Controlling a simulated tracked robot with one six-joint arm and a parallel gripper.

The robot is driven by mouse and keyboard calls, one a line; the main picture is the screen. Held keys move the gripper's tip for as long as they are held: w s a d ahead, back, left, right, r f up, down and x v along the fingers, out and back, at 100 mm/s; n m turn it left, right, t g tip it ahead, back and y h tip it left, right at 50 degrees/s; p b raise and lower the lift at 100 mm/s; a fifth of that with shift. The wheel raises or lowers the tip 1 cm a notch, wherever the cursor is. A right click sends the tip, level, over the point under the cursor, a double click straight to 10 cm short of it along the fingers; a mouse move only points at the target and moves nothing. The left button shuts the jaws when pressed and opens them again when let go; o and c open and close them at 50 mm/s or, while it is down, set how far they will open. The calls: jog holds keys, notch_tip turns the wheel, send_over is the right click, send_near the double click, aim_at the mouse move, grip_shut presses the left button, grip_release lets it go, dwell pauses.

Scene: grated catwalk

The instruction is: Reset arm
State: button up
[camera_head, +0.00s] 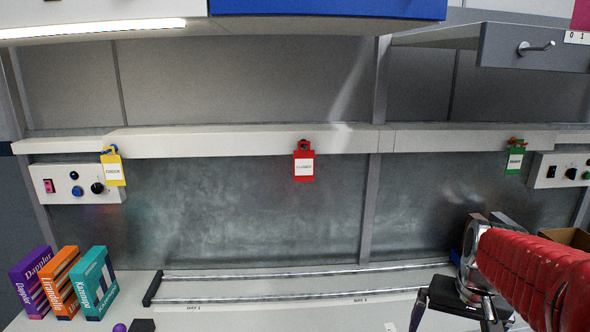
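My red-sleeved arm (535,275) reaches in from the right edge. It ends in a metal ring and my dark gripper (452,308) at the lower right, over the white worktop (240,312). The two fingers point down and stand well apart, so it looks open. I see nothing held between them. The fingertips are at or below the bottom edge of the view, so their ends are hidden.
Purple, orange and teal boxes (95,283) stand at the lower left, near a small purple ball (119,327). Two rails (300,273) run along the worktop. Yellow, red (304,165) and green tags hang from the ledge above. A brown box (568,238) is partly hidden behind my arm.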

jog(key=s+a+r+n+t, duration=0.1)
jog(key=s+a+n, duration=0.1)
jog(key=s+a, duration=0.3)
jog(key=s+a+r+n+t, duration=0.2)
jog(key=s+a, duration=0.4)
jog(key=a, duration=0.5)
jog(key=shift+s+a+r+n+y, duration=0.2)
jog(key=shift+s+a+n+y, duration=0.1)
jog(key=shift+a+n, duration=0.1)
jog(key=shift+d, duration=0.15)
